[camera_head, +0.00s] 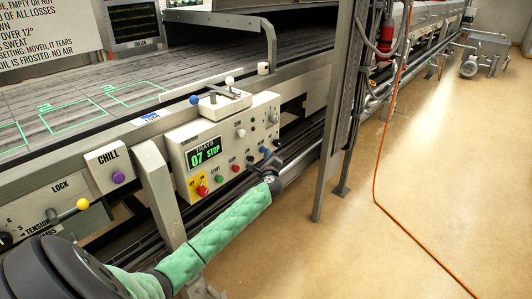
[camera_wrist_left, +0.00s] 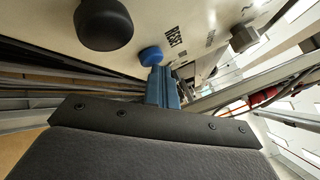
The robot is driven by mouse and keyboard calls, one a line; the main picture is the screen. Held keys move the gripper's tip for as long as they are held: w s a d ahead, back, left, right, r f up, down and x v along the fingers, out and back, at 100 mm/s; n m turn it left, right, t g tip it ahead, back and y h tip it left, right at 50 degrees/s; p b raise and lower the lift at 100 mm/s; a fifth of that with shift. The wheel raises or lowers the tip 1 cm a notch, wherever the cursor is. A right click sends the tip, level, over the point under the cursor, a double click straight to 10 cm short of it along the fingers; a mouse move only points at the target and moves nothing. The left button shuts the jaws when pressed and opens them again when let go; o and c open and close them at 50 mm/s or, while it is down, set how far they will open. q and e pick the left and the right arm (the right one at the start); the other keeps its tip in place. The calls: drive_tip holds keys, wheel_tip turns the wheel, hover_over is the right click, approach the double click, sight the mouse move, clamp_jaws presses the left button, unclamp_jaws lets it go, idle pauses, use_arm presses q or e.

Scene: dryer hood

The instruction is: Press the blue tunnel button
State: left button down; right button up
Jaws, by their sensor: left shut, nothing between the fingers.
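The control panel (camera_head: 222,150) is a pale box with a green display reading "07 STOP". A blue button (camera_head: 264,151) sits at its lower right, partly hidden behind my gripper; it also shows in the left wrist view as a round blue cap (camera_wrist_left: 151,56). My left gripper (camera_head: 269,164) is at the panel's lower right corner, shut and empty. In the left wrist view its fingertips (camera_wrist_left: 163,72) are right beside the blue cap, overlapping its edge. I cannot tell whether they touch it. My right gripper is not in view.
A black knob (camera_wrist_left: 104,24) is near the blue cap. A red button (camera_head: 202,190) and smaller coloured buttons line the panel. A grey upright post (camera_head: 335,110) stands right of my gripper. An orange cable (camera_head: 376,170) runs along the open floor.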

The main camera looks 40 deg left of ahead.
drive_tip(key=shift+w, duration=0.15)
